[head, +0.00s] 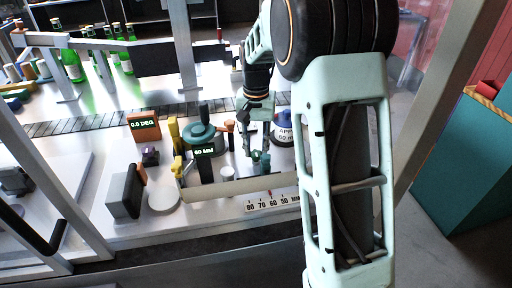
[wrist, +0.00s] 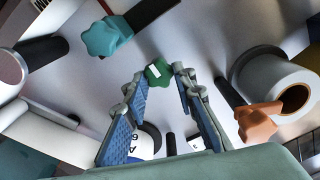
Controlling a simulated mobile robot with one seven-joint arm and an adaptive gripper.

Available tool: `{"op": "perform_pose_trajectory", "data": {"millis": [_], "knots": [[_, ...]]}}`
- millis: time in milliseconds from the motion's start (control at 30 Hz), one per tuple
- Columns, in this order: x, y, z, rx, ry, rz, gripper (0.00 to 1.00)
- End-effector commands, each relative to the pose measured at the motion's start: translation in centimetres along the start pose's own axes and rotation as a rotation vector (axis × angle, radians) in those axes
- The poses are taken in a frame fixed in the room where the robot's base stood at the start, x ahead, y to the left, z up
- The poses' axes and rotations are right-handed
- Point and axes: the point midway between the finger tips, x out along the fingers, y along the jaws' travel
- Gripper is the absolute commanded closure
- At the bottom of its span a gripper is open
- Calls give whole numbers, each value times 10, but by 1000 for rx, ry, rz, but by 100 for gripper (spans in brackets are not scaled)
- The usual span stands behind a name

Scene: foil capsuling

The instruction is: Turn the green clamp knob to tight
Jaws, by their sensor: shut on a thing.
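The green clamp knob (wrist: 160,74) is a small lobed knob with a white mark on top, near the centre of the wrist view. My gripper (wrist: 161,79) has its blue-padded fingers on either side of the knob, with their tips closed on it. In the head view my gripper (head: 260,152) points down at the bench, just right of the 60 MM display (head: 205,151). The knob is mostly hidden by the fingers there. I cannot read a tight mark or the knob's angle.
A teal lobed knob (wrist: 108,38) and an orange knob (wrist: 258,122) stand close by on either side. A round APPLY button (head: 285,133) is right of my gripper. A millimetre scale (head: 272,203) lies in front. Green bottles (head: 72,66) stand at the back left.

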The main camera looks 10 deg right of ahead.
Motion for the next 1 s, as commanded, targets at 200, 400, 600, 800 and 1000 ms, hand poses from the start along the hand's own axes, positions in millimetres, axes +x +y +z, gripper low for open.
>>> {"op": "perform_pose_trajectory", "data": {"millis": [200, 400, 600, 800, 1000], "knots": [[-1, 0, -1, 5, 2, -1, 100], [-1, 0, -1, 4, 2, -1, 68], [0, 0, 0, 3, 1, -1, 58], [-2, 0, 0, 2, 1, -1, 58], [-28, 0, -1, 2, 6, -2, 58]]}}
